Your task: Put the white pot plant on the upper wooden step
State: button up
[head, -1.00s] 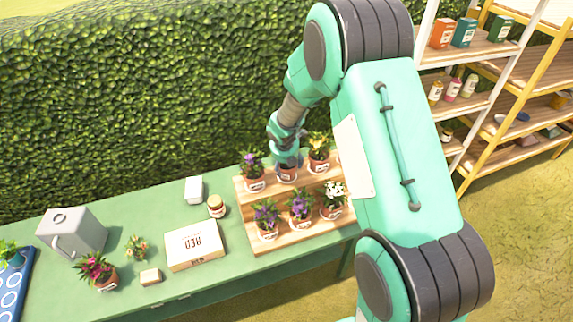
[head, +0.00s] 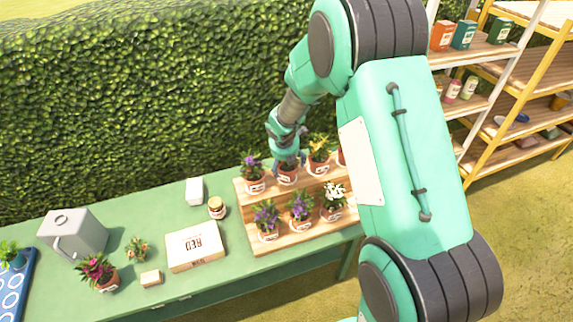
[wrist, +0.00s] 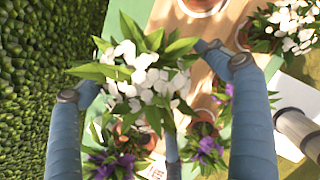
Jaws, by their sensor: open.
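A pot plant with white flowers (wrist: 145,82) fills the middle of the wrist view, between the blue fingers of my gripper (wrist: 150,66). In the head view my gripper (head: 288,158) is over a terracotta pot (head: 287,177) standing on the upper wooden step (head: 311,184), in the middle of the back row. The gripper hides that plant's flowers there. The fingers are spread around the plant. A second white-flowered plant (head: 333,195) stands at the right of the lower wooden step (head: 283,241).
Purple-flowered (head: 253,171) and yellow-flowered (head: 319,157) plants flank the gripper closely. Purple plants (head: 266,222) stand on the lower step. A box (head: 195,246), jar (head: 217,207) and watering can (head: 72,235) are on the green table (head: 150,205). A hedge (head: 150,90) rises behind.

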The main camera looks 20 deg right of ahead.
jog(key=p+v, duration=0.1)
jog(key=v, duration=0.7)
jog(key=shift+r, duration=0.25)
jog(key=shift+s, duration=0.15)
jog(key=s+a+r+m, duration=0.2)
jog(key=s+r+m, duration=1.35)
jog(key=r, duration=0.45)
jog(key=s+a+r+m, duration=0.1)
jog(key=s+r+m, duration=0.1)
jog(key=s+m, duration=0.3)
jog(key=s+a+r+m+t+y, duration=0.1)
jog(key=s+m, duration=0.4)
jog(key=s, duration=0.6)
jog(key=s+a+r+m+y, duration=0.1)
jog(key=s+r+m, duration=0.3)
jog(key=s, duration=0.4)
jog(key=shift+a+m+t, duration=0.3)
jog(key=shift+a+m, duration=0.25)
jog(key=shift+a, duration=0.3)
jog(key=shift+f, duration=0.15)
